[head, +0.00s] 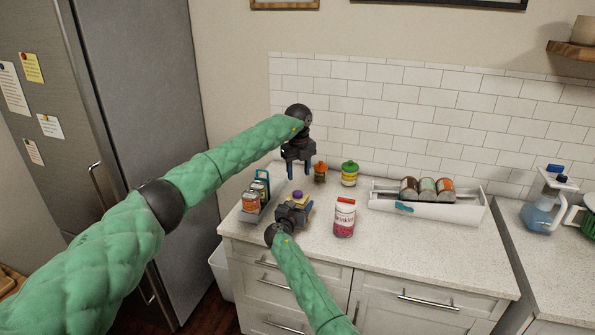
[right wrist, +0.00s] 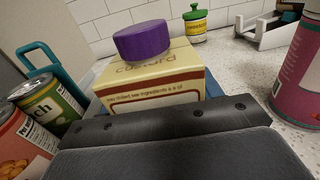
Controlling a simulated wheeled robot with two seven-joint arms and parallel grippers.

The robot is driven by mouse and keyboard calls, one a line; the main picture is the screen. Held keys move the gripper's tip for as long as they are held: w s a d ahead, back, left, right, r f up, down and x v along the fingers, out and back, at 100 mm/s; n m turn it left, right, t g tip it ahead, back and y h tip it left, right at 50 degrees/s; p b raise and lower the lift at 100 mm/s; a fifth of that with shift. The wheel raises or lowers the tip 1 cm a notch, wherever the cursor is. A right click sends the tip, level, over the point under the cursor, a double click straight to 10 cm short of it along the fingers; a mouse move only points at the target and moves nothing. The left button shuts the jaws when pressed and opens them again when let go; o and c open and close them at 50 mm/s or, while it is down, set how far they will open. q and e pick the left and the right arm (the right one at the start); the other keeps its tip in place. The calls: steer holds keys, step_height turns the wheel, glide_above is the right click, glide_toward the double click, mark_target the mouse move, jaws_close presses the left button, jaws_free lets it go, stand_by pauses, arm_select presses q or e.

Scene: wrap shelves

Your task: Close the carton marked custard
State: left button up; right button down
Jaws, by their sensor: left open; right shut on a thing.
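The custard carton (right wrist: 150,82) is a cream and red box with "custard" on its upper face, in the right wrist view. A purple cap (right wrist: 142,40) sits on its top; I cannot tell whether it is fully seated. In the head view the cap (head: 298,195) shows, and the carton is mostly hidden by my right gripper. My right gripper (head: 291,210) is shut on the carton, on the counter's left part. My left gripper (head: 299,174) is open and empty, pointing down just above the cap, apart from it.
A caddy with cans (head: 250,215) stands left of the carton, a red-lidded sprinkles jar (head: 344,218) right. Orange-lidded (head: 320,173) and green-lidded (head: 349,174) jars stand behind. A white rack (head: 430,208) holds cans further right. The counter's front right (head: 430,255) is clear.

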mark_target(297, 192)
arm_select(q)
steer(key=n, duration=0.9)
steer(key=shift+a, duration=0.2)
steer(key=shift+f, duration=4)
